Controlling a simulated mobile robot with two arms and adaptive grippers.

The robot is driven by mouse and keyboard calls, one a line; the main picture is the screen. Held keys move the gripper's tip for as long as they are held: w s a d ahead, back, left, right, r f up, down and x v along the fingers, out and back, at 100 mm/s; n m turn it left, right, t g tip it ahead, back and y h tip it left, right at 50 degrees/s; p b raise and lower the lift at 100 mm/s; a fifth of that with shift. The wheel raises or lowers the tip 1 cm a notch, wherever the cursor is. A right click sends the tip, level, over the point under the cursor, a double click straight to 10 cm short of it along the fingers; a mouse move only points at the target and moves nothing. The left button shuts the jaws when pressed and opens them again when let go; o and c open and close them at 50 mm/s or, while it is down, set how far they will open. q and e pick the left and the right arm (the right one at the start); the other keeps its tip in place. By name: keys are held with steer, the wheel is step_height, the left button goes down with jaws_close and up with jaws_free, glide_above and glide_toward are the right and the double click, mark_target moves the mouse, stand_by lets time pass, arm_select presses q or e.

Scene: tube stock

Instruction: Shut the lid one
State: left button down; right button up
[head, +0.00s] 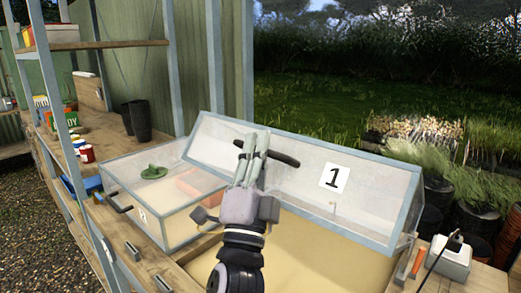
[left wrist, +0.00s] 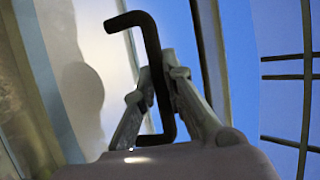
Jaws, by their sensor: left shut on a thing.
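The lid marked 1 (head: 304,177) is a clear panel in a grey frame, tilted up over its wide box (head: 300,262) at the middle right. A black bar handle (head: 283,158) is on the lid. My left gripper (head: 254,143) is shut on this handle in the head view. In the left wrist view the black handle (left wrist: 150,40) passes between the two fingers (left wrist: 162,85). The gripper hides part of the handle and lid. My right gripper is not in view.
A second clear box (head: 150,215) with a black handle stands at left, holding a green object (head: 153,172) and an orange block. A white power box (head: 450,260) sits at right.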

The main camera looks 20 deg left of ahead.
arm_select(q)
steer(key=c, duration=1.7)
jaws_free()
steer(key=shift+o, duration=0.2)
